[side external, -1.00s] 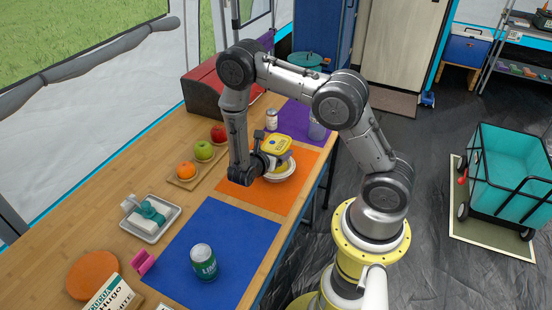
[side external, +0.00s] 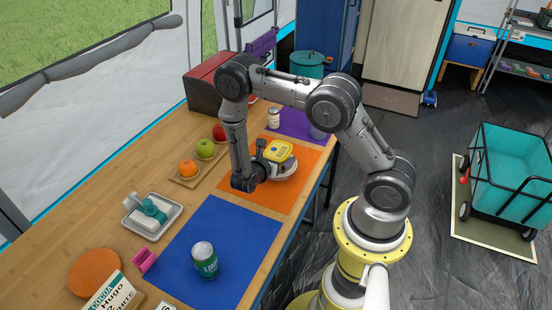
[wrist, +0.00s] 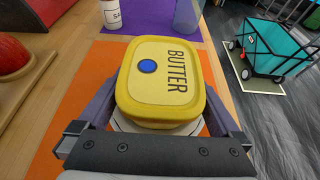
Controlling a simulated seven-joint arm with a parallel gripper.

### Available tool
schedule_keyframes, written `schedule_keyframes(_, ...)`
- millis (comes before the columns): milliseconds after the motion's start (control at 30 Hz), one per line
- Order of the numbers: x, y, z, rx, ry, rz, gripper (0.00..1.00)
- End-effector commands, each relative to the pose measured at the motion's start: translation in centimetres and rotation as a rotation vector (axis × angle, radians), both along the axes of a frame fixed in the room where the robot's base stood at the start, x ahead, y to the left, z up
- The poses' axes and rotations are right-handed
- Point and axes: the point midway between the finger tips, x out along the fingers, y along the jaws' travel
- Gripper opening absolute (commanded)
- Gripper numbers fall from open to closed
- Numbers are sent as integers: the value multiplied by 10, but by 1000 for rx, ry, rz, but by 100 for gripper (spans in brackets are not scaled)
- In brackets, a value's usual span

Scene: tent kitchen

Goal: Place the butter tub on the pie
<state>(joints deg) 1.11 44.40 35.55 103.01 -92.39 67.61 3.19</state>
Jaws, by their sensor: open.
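The yellow butter tub (side external: 278,151) has a lid with a blue dot and the word BUTTER, clear in the wrist view (wrist: 165,75). It sits level over the pale pie (side external: 286,176) on the orange mat and appears to rest on it. The tub hides most of the pie; a pale rim (wrist: 125,126) shows below it in the wrist view. My gripper (side external: 264,158) is open, its fingers on either side of the tub. Whether the fingers touch the tub cannot be told.
A blue mat (side external: 225,235) with a green can (side external: 204,262) lies nearer the camera. A board with apples and an orange (side external: 187,168) is left of the orange mat (side external: 285,200). A shaker (side external: 273,118) stands behind on the purple mat. The table's right edge is close.

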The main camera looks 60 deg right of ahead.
Motion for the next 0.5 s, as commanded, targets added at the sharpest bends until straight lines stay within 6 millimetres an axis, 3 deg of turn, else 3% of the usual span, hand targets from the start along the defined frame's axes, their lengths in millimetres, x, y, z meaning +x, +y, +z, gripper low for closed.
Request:
schedule_keyframes(167, 1, 13, 7, 0, -2, 4, 100)
schedule_keyframes(500, 2, 76, 33, 0, -3, 5, 100)
